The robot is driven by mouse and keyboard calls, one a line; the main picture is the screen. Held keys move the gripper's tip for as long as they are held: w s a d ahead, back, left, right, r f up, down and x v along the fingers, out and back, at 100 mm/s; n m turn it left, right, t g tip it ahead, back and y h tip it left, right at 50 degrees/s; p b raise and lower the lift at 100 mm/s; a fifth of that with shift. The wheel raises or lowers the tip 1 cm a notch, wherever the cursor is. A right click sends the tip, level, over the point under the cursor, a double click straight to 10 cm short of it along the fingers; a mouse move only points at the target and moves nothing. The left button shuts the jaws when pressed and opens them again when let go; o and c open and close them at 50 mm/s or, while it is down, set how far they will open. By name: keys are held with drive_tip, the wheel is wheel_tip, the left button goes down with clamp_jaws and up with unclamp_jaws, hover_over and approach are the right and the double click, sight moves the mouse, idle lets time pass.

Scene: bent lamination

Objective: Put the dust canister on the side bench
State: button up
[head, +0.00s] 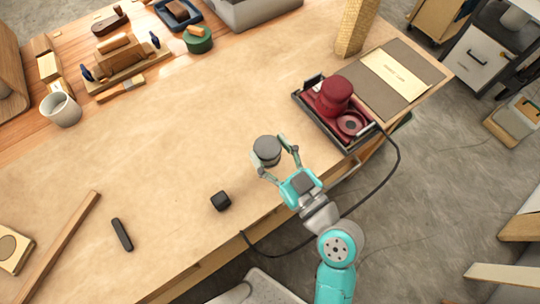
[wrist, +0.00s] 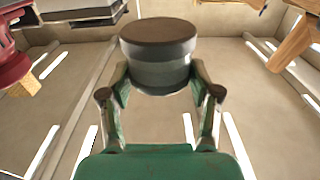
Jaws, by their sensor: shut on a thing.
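The dust canister, which I take to be the small grey cylinder with a dark top (head: 267,150), is between the fingers of my gripper (head: 272,161) over the right part of the wooden workbench (head: 190,140). In the wrist view the canister (wrist: 158,58) sits upright in the picture between both fingertips (wrist: 158,80), which are shut on its sides. I cannot tell whether its base touches the bench top. I cannot tell which surface is the side bench.
A black tray (head: 312,112) with dark red parts (head: 335,93) stands right of the canister. A black cable (head: 398,160) hangs over the edge. A small black block (head: 220,201) and black bar (head: 122,235) lie to the left. A grey drawer cabinet (head: 482,52) stands beyond.

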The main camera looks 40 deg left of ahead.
sight(275, 165)
drive_tip(key=shift+f, duration=1.9)
drive_tip(key=shift+f, duration=0.15)
drive_tip(key=o, duration=1.2)
drive_tip(key=shift+r, duration=0.2)
drive_tip(key=v, duration=1.2)
